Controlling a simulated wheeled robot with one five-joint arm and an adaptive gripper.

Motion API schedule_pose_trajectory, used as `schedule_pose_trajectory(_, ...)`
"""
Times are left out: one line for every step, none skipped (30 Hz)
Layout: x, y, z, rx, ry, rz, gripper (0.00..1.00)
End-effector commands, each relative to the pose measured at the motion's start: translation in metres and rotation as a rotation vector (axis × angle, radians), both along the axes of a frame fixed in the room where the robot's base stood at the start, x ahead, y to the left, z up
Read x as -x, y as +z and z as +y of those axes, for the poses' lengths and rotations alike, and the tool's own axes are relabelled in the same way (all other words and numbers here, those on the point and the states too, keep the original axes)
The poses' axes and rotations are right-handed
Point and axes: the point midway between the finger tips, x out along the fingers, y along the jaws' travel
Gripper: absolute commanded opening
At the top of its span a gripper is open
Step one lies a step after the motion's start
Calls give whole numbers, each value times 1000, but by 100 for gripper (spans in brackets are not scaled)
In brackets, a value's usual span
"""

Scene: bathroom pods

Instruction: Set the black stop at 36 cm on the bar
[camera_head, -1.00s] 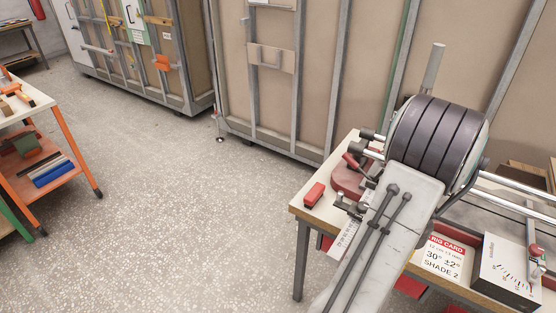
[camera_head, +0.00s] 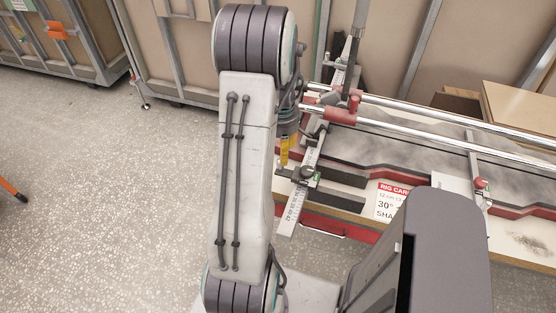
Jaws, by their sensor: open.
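The scaled bar (camera_head: 293,207) slants out from the front left of the bench, with printed numbers along its pale face. The black stop (camera_head: 303,174) sits across the bar, with a small green patch beside it. The numbers are too small to read at the stop. My gripper (camera_head: 284,160) shows only in part, behind the right side of my arm. Its yellow and dark end hangs just above and left of the stop, and it is open and empty. I cannot tell whether it touches the stop or bar.
Two shiny rails (camera_head: 440,125) run right across the bench, with a red clamp (camera_head: 343,107) on them. A rig card (camera_head: 390,200) lies in front, partly covered. A second red-knobbed slide (camera_head: 480,184) stands at the right.

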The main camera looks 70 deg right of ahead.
Motion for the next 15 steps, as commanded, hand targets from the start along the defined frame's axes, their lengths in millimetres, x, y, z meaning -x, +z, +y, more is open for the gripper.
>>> schedule_pose_trajectory(0, -7, 1, -6, 0, 1, 45)
schedule_pose_trajectory(0, -11, 1, -5, 1, 1, 45)
schedule_pose_trajectory(0, -16, 1, -6, 1, 1, 45)
schedule_pose_trajectory(0, -20, 1, -6, 1, 1, 45)
schedule_pose_trajectory(0, -24, 1, -6, 1, 1, 45)
schedule_pose_trajectory(0, -29, 1, -5, 1, 1, 45)
schedule_pose_trajectory(0, -32, 2, -6, 1, 1, 45)
schedule_pose_trajectory(0, -35, 1, -5, 1, 1, 45)
schedule_pose_trajectory(0, -39, 1, -4, 1, 1, 45)
schedule_pose_trajectory(0, -42, 1, -4, 1, 1, 45)
schedule_pose_trajectory(0, -44, 1, -4, 1, 1, 45)
schedule_pose_trajectory(0, -47, 1, -4, 1, 1, 45)
schedule_pose_trajectory(0, -49, 1, -4, 1, 1, 45)
schedule_pose_trajectory(0, -51, 1, -3, 2, 1, 45)
schedule_pose_trajectory(0, -52, 1, -2, 2, 0, 45)
